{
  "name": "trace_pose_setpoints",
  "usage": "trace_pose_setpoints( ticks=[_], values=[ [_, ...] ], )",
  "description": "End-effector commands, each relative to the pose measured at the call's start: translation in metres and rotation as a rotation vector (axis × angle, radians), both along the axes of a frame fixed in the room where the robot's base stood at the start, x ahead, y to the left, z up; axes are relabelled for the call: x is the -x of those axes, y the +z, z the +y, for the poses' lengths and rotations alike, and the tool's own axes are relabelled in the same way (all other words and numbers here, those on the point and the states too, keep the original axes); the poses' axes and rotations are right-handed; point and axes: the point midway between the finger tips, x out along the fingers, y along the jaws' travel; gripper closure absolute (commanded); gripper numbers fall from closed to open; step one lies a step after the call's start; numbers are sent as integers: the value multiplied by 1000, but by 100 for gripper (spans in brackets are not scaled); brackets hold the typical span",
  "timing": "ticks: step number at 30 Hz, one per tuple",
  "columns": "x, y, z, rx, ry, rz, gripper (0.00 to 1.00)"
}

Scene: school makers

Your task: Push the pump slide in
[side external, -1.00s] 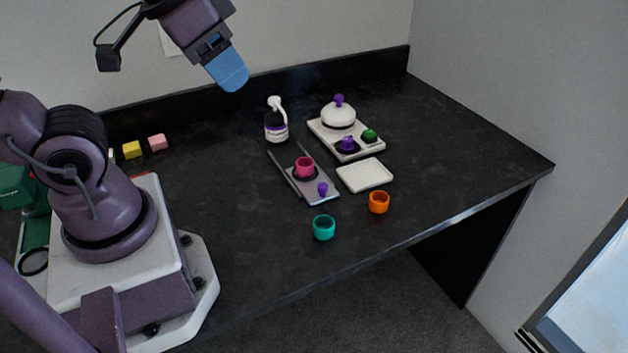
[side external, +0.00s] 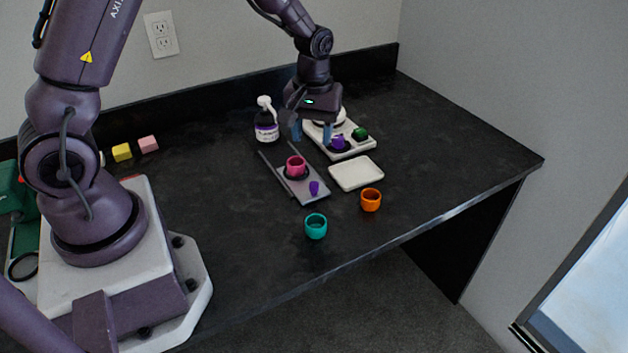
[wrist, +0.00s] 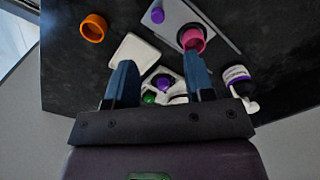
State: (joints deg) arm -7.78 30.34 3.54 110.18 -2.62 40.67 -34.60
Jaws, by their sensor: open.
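A grey slide plate (side external: 312,191) lies between dark rails on the table, with a magenta cup (side external: 296,166) on it and a purple knob (side external: 314,187) at its near end. A white pump bottle (side external: 266,122) with a purple band stands beyond the slide's far end. My gripper (side external: 312,132) points down, open and empty, right of the pump bottle, at the left part of the white tray. In the wrist view the slide (wrist: 213,18), magenta cup (wrist: 192,39) and pump bottle (wrist: 237,76) show at upper right. The right finger overlaps the cup there.
A white tray (side external: 350,154) holds a white domed pot (side external: 342,116), a purple piece (side external: 338,143) and a green piece (side external: 360,133). A white square plate (side external: 356,173), orange cup (side external: 371,200) and teal cup (side external: 316,226) stand nearer.

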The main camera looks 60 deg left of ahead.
Motion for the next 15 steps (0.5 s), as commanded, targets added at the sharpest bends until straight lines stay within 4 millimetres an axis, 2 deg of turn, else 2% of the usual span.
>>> trace_pose_setpoints(
  ticks=[3, 7, 15],
  values=[
    [-4, 1, 0, -3, 64, -20, 52],
    [-3, -9, 0, -3, 75, -17, 52],
    [-2, -63, 0, -2, 72, -13, 52]
  ],
)
